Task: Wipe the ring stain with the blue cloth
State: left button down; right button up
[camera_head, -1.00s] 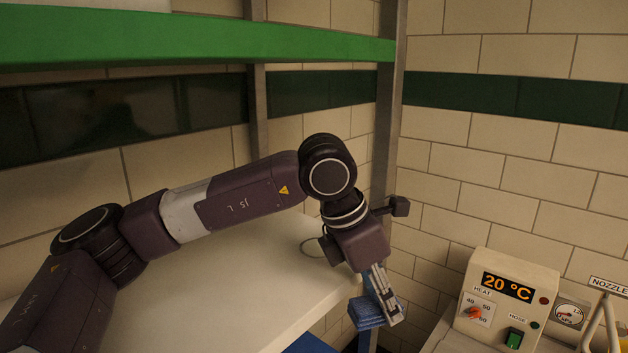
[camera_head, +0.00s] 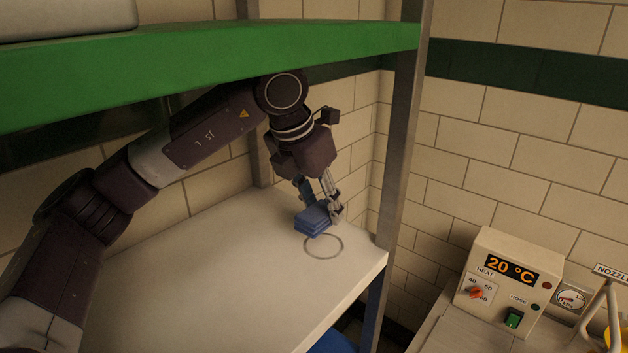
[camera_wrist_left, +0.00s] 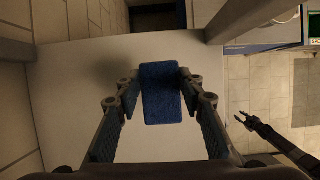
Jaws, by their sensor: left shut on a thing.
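The blue cloth (camera_head: 312,221) is a folded, layered pad. My left gripper (camera_head: 326,207) is shut on it, with a finger on each side, as the left wrist view shows around the cloth (camera_wrist_left: 161,93). The ring stain (camera_head: 323,258) is a thin grey circle on the white shelf board (camera_head: 215,275), near its right corner. The cloth is just behind the ring in the head view and seems a little above the board. The ring does not show in the left wrist view. My right gripper (camera_wrist_left: 238,119) shows small at the right of that view, its fingers apart and empty.
A green upper shelf (camera_head: 210,62) crosses above my left arm. A grey upright post (camera_head: 398,150) stands at the board's right corner. A control box with a 20 °C display (camera_head: 509,280) stands on a lower bench at right. The board's front and left are clear.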

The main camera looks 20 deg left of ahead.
pick_arm(q)
jog(key=shift+w+a+r, duration=0.1)
jog(key=shift+a+r, duration=0.05)
jog(key=shift+r, duration=0.45)
jog(key=shift+w+a+r, duration=0.1)
jog(key=shift+a+r, duration=0.05)
jog(key=shift+r, duration=0.4)
jog(key=shift+f+b, duration=0.35)
jog(key=shift+f, duration=0.1)
jog(key=f+b, duration=0.2)
jog(key=f, duration=0.1)
jog(key=f+b, duration=0.1)
jog(key=f, duration=0.1)
jog(key=shift+w+a, duration=0.1)
jog(key=shift+a, duration=0.15)
jog(key=d, duration=0.1)
jog(key=s+d, duration=0.1)
jog(key=d, duration=0.2)
jog(key=shift+s+d+b, duration=0.25)
jog(key=shift+d+b, duration=0.15)
jog(key=shift+s+d+f, duration=0.1)
jog(key=shift+s, duration=0.05)
jog(key=shift+d, duration=0.1)
jog(key=shift+f+b, duration=0.65)
jog(key=shift+b, duration=0.05)
